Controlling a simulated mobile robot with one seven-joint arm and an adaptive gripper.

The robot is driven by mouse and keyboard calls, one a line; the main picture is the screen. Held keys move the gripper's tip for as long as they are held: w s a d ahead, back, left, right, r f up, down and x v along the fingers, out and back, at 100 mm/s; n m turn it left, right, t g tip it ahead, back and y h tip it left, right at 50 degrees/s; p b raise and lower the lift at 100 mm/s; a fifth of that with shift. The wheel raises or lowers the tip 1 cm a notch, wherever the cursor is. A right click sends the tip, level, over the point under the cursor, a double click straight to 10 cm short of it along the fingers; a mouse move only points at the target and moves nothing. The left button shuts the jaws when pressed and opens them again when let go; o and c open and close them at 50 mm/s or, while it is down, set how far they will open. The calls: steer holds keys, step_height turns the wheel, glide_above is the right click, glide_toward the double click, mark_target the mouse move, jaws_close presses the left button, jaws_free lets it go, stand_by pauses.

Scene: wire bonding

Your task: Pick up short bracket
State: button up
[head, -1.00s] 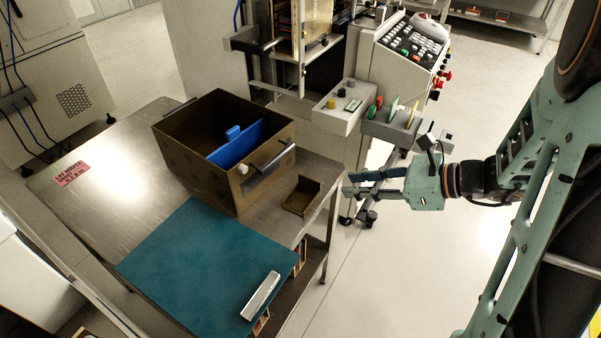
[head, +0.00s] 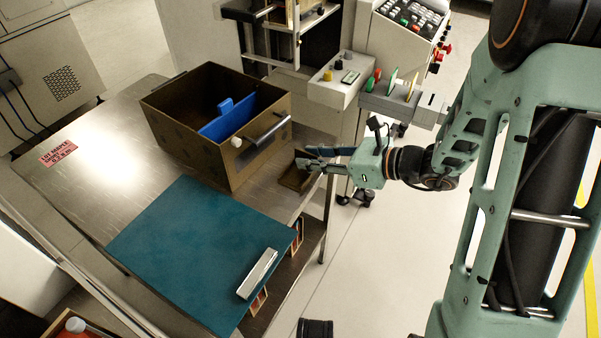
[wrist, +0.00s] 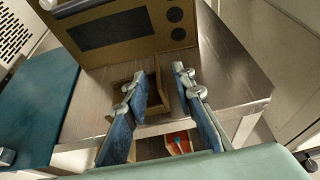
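A small brown angled piece (head: 291,180), which looks like the short bracket, lies on the metal table (head: 95,150) in front of the brown bin. My gripper (head: 308,160) is at its right side in the head view, and the fingers partly cover it. In the wrist view the brown piece (wrist: 154,97) shows between and just beyond my two blue-padded fingers (wrist: 158,82). The fingers are apart with nothing held. I cannot tell whether they touch the piece.
The brown bin (head: 190,150) with a blue divider (head: 228,122) and a dark handle stands just behind. A teal mat (head: 180,245) with a silver bar (head: 257,273) lies in front. A machine with a control panel (head: 405,30) stands beyond the table's right edge.

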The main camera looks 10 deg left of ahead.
steer(key=shift+w+a+f, duration=0.2)
steer(key=shift+a, duration=0.25)
jaws_close()
steer(key=shift+r, duration=0.1)
